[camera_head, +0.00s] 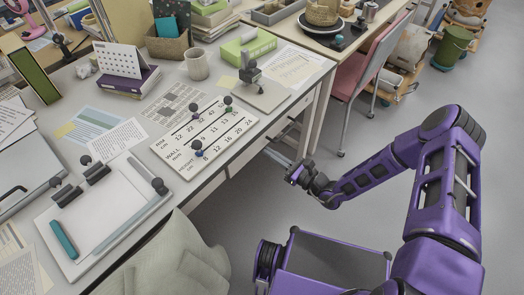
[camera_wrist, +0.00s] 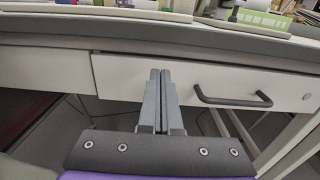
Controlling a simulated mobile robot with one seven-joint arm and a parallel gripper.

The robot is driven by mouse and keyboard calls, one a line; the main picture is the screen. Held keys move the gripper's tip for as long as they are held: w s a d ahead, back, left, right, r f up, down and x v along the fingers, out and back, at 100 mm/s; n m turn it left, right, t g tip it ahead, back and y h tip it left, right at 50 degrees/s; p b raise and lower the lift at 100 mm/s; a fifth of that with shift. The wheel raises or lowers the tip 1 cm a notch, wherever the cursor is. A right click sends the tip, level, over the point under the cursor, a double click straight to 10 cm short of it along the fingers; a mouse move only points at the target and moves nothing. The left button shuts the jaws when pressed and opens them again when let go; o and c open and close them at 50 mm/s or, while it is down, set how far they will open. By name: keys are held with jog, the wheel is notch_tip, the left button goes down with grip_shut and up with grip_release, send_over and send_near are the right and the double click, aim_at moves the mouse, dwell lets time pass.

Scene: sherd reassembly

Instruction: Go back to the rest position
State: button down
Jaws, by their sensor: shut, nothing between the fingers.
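In the wrist view my gripper (camera_wrist: 160,76) points at the drawer front (camera_wrist: 130,75) under the desk top. Its two grey fingers are together with nothing between them.
A white number board (camera_head: 200,135) with sliders lies near the desk's front edge. A tray with paper (camera_head: 100,210) lies at the left. A dark drawer handle (camera_wrist: 235,101) sticks out. A pink chair (camera_head: 380,60) stands at the back. The floor (camera_head: 400,120) is open at the right.

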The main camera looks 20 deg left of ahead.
jog(key=v, duration=0.9)
jog(key=shift+w, duration=0.1)
